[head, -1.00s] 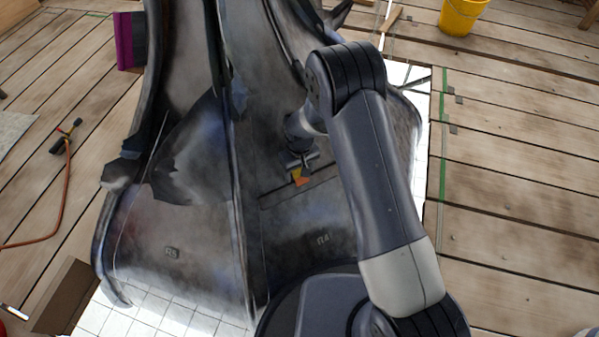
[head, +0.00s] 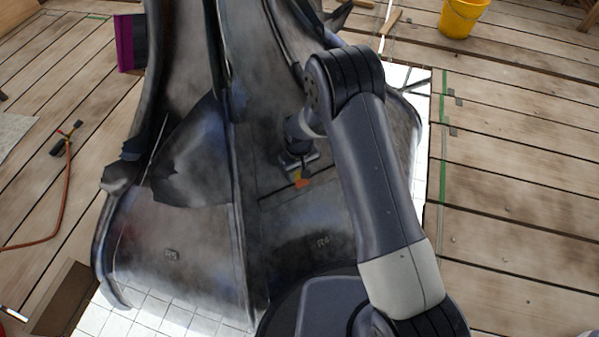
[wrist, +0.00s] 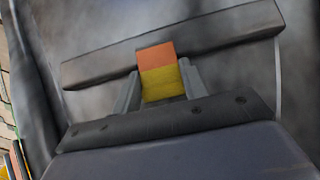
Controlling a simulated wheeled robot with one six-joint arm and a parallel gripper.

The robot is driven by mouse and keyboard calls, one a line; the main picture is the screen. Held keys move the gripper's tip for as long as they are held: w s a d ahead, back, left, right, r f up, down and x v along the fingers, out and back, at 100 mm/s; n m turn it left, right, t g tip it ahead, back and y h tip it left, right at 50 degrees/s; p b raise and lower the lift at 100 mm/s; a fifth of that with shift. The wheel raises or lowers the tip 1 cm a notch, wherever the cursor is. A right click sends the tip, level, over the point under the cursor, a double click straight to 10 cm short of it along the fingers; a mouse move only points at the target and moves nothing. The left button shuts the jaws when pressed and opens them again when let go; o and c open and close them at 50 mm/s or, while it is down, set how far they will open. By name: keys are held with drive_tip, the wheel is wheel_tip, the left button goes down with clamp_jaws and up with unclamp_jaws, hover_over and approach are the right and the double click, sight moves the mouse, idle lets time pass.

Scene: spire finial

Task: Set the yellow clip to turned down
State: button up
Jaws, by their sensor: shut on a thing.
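The yellow clip (wrist: 162,84) has an orange end and sits at a dark grey strip on the finial's panel. In the wrist view it lies between the two grey fingers of my gripper (wrist: 162,88), which is shut on it. The orange end points toward the top of the picture, over the strip. In the head view the clip (head: 302,182) shows mostly its orange part, just below my gripper (head: 299,168). My arm comes in from the right and partly covers the panel.
The dark grey spire finial (head: 195,240) fills the middle, with raised ribs near my gripper. It stands on a white tiled sheet (head: 150,322). A yellow bucket (head: 462,17) stands at the upper right. A torch with an orange hose (head: 67,180) lies at the left.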

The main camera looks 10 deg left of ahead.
drive_tip(key=shift+w+a+f+g+h, duration=0.2)
drive_tip(key=shift+g+h, duration=0.1)
drive_tip(key=shift+g, duration=0.2)
drive_tip(key=o, duration=1)
drive_tip(key=shift+r, duration=0.1)
drive_tip(key=r+p, duration=0.1)
drive_tip(key=r, duration=0.2)
drive_tip(key=r+p, duration=0.1)
drive_tip(key=r, duration=0.3)
drive_tip(key=w+r+p, duration=0.1)
drive_tip(key=r, duration=0.2)
drive_tip(key=shift+a+r+p, duration=0.3)
drive_tip(key=shift+a, duration=0.05)
